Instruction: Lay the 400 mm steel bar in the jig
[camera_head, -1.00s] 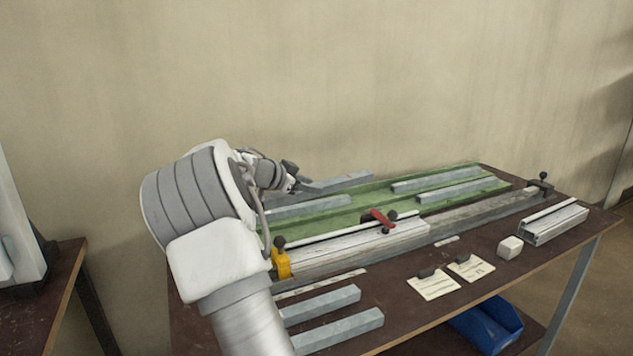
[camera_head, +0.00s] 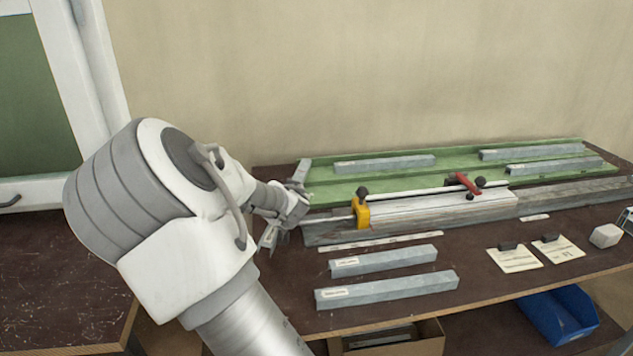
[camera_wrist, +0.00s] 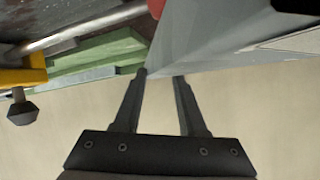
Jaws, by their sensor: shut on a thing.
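My gripper (camera_wrist: 162,76) is shut on a grey steel bar (camera_wrist: 215,40), which fills the upper middle of the wrist view. A pale label shows on the bar, but I cannot read its length. In the head view a grey end of the bar (camera_head: 302,170) shows past my wrist, at the left end of the bench; my arm hides much of it. The jig (camera_head: 440,212) is a long pale bed with a yellow stop (camera_head: 362,213), a rod along it and a red clamp lever (camera_head: 466,183). The held bar is left of the yellow stop, apart from the bed.
A green tray (camera_head: 322,188) behind the jig holds several grey bars. Two labelled bars (camera_head: 383,260) (camera_head: 387,290) lie in front, beside a pale strip (camera_head: 380,242). Cards (camera_head: 515,258) and a white block (camera_head: 605,236) are at right. A blue bin (camera_head: 560,315) sits below.

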